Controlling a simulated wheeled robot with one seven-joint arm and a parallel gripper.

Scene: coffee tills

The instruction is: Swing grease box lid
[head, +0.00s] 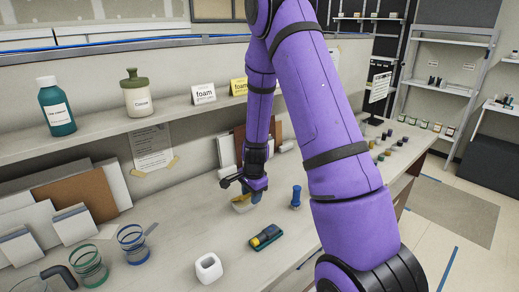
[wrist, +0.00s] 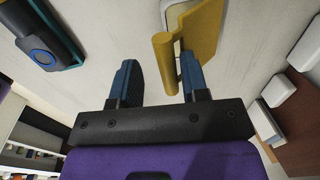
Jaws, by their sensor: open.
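The grease box is small and pale with a yellow lid (wrist: 200,32). In the wrist view the lid stands raised from the pale box (wrist: 172,14), with a thick rounded bar along one edge. In the head view the box (head: 243,206) sits on the counter, partly hidden by my gripper (head: 247,190). In the wrist view my gripper (wrist: 160,78) is open. The lower end of the bar lies between its two blue fingers, and the right finger overlaps the lid's lower edge. I cannot tell whether they touch.
A blue tamper-like object (head: 296,198) stands right of the box. A yellow and dark tool (head: 266,237) and a white square cup (head: 208,268) lie nearer. Ringed glass jars (head: 133,243) stand left. Boards (head: 95,192) lean at the back wall under a shelf (head: 120,139).

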